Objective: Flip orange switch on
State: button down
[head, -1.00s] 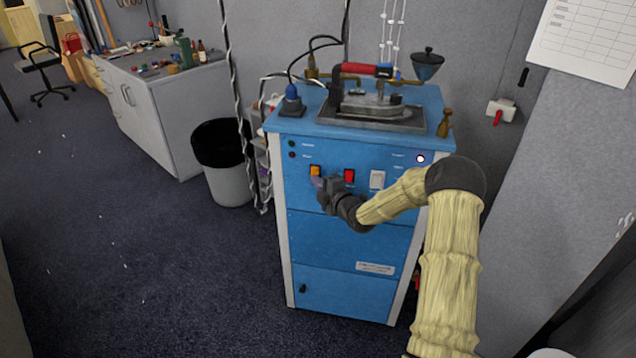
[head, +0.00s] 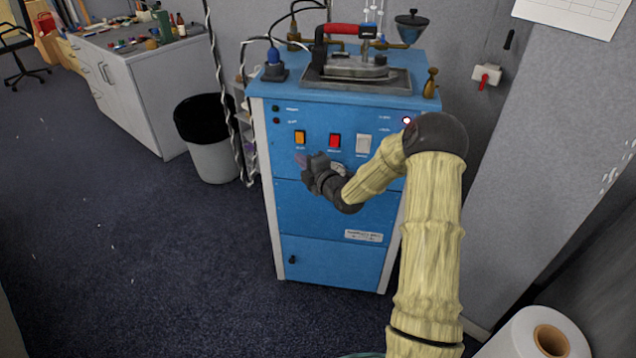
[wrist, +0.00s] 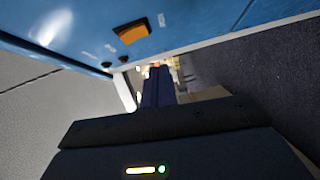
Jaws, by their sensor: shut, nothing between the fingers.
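The orange switch (head: 299,137) is on the front panel of the blue machine (head: 330,215), left of the red switch (head: 335,141) and the white switch (head: 364,144). In the wrist view the orange switch (wrist: 131,32) shows near the top, left of centre. My gripper (head: 302,160) is in front of the panel, a little below the orange switch in the head view. It is shut and empty. In the wrist view its dark fingers (wrist: 158,85) appear apart from the switch. Whether the switch is on cannot be told.
An iron (head: 355,65) rests on a tray on the machine's top. A waste bin (head: 210,155) stands to the left, with hanging cables between it and the machine. A grey wall is on the right, with a paper roll (head: 540,335) at lower right.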

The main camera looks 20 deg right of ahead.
jog(key=s+m+g+h, duration=0.3)
jog(key=s+m+g, duration=0.6)
jog(key=s, duration=0.9)
jog(key=s+m+g+h, duration=0.35)
jog(key=s+m, duration=0.85)
jog(key=s, duration=0.6)
notch_tip(320, 180, up, 19)
jog(key=p, duration=1.7)
jog(key=shift+s+a+f+m+g, duration=0.2)
jog(key=shift+a+m+g, duration=0.1)
jog(key=shift+a+g, duration=0.15)
